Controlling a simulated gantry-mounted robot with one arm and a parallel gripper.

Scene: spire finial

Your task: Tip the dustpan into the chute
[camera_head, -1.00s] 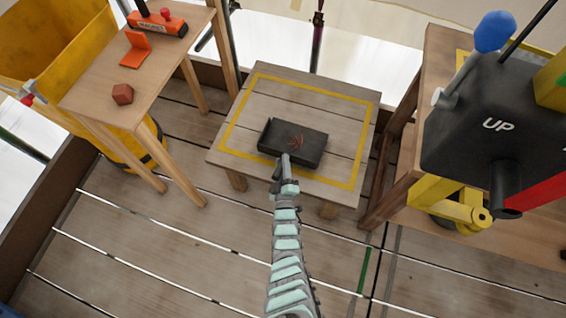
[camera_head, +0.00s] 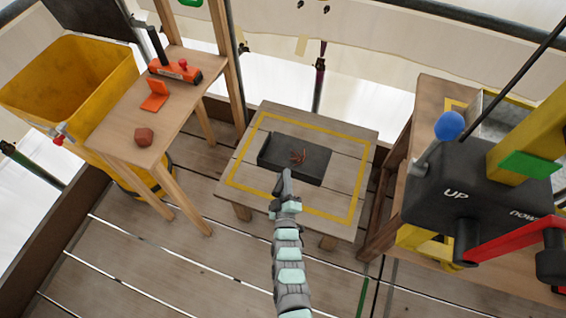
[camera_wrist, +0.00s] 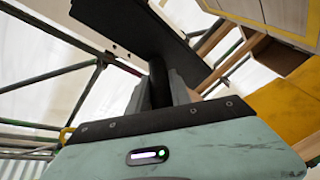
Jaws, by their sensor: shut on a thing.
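The dark dustpan (camera_head: 318,166) shows in the head view over the small table with the yellow outline, with a few reddish scraps (camera_head: 298,156) in its pan. My gripper (camera_head: 285,187) is shut on its handle from the near side. In the wrist view the black handle (camera_wrist: 159,82) sits between the fingers, and the dark pan (camera_wrist: 125,22) extends beyond. The pan looks roughly level; I cannot tell how far it is above the table. The yellow chute (camera_head: 80,65) stands at the left with its wide mouth open upward.
The outlined table (camera_head: 340,205) is in the middle. A wooden stand (camera_head: 120,125) beside the chute holds an orange tool (camera_head: 178,70), an orange bracket (camera_head: 155,97) and a red-brown lump (camera_head: 144,137). A dark control box (camera_head: 465,185) with levers stands at the right. Planked floor lies open in front.

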